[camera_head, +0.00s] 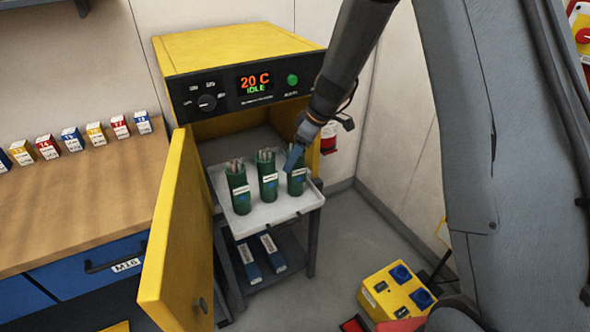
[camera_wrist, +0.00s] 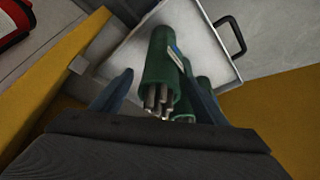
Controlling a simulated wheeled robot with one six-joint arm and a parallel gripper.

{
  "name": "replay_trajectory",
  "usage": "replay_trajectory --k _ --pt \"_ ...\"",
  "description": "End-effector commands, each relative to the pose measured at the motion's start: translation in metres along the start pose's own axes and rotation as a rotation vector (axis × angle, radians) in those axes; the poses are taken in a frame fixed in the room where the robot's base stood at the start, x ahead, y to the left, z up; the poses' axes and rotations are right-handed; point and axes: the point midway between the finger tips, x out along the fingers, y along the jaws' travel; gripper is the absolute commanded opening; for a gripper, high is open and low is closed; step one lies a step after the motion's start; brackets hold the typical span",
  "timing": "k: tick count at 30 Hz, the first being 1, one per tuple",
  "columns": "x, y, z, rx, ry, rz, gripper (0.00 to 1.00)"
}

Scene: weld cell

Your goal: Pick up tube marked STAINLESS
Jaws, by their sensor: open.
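Three green tubes with rods in them stand upright on a pale tray (camera_head: 262,214): a left tube (camera_head: 238,192), a middle tube (camera_head: 268,180) and a right tube (camera_head: 298,186). Their labels are too small to read, so I cannot tell which says STAINLESS. My gripper (camera_head: 293,158) is open at the top of the right tube and partly hides it. In the wrist view one green tube (camera_wrist: 158,62) appears between my two blue fingers (camera_wrist: 150,62), its rod ends toward the camera. I cannot tell whether either finger touches it. More green tube shows behind the right finger.
The yellow oven (camera_head: 232,48) reads 20 C IDLE; its door (camera_head: 178,235) stands open left of the tray. Blue boxes (camera_head: 249,262) lie on the shelf below. A wooden bench (camera_head: 80,195) is at left, and a yellow socket box (camera_head: 396,290) is on the floor at right.

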Motion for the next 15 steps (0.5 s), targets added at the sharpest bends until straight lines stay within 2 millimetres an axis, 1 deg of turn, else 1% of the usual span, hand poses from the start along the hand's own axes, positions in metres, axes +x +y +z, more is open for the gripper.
replay_trajectory --k 3,10,11,15 --pt "0.0067 -0.0005 0.0003 -0.001 -0.001 -0.001 0.67" --pt "0.0079 0.0002 0.0004 0.0 0.0 0.0 0.67" --pt "0.0078 0.0002 0.0003 0.0 0.0 0.0 0.65" --pt "0.0077 0.0001 0.0003 0.0 0.0 0.0 0.42"
